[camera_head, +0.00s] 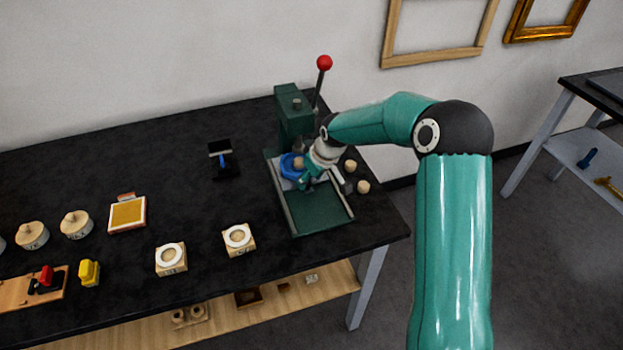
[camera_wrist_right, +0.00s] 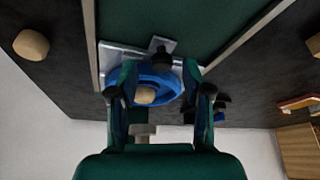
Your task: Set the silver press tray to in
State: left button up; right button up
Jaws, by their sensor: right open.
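The silver press tray (camera_head: 286,184) sits on the dark green base of the press (camera_head: 293,122), between two rails, at the end near the press column. A blue round dish (camera_head: 290,166) with a pale wooden knob rests on it. In the right wrist view the silver tray (camera_wrist_right: 112,58) shows under the blue dish (camera_wrist_right: 153,82), with a black knob (camera_wrist_right: 161,57) beside the dish. My right gripper (camera_head: 312,180) is low over the tray, its open fingers (camera_wrist_right: 159,72) on either side of the dish and black knob. Whether they touch is unclear. My left gripper is out of view.
The press lever with its red ball (camera_head: 324,62) stands upright behind my right arm. Two wooden knobs (camera_head: 363,187) lie right of the base. The front part of the green base (camera_head: 321,212) is clear. Wooden blocks with white rings (camera_head: 238,238) stand to the left.

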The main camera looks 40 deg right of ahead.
jog(key=v, duration=1)
jog(key=shift+s+r, duration=0.3)
